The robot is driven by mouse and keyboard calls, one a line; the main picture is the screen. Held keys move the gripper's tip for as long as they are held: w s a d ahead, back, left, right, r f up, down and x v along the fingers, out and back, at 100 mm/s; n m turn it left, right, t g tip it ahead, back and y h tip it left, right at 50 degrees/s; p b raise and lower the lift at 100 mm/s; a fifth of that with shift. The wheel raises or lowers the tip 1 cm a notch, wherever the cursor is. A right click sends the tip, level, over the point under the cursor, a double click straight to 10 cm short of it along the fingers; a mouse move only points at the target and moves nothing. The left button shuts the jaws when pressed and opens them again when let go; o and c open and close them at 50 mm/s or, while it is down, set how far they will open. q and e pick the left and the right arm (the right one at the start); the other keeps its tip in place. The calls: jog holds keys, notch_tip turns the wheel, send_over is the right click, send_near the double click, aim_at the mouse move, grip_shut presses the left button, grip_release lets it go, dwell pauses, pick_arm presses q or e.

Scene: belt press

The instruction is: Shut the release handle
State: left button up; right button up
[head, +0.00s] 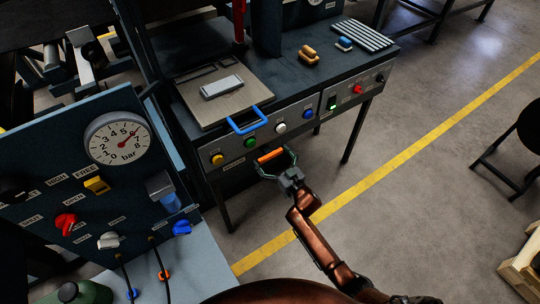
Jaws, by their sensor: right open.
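No label that I can read names the release handle. A short orange bar handle (271,155) shows at the front of the press bench, below the row of buttons. My right gripper (273,160) is open, with its fingers spread at either side of the orange bar. I cannot tell whether they touch it. A blue U-shaped handle (249,121) sticks out from the front edge of the flat press plate (215,110), above and left of my right gripper. My left gripper is not in view.
The press bench (310,75) carries yellow, green, white and blue buttons on its front. A gauge panel (85,160) with coloured knobs stands at the left. Open floor with a yellow line (400,165) lies to the right.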

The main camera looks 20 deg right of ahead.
jog(key=v, duration=1.2)
dwell(0.8)
grip_shut()
dwell(1.2)
dwell(0.4)
jog(key=shift+f, duration=0.1)
dwell(0.7)
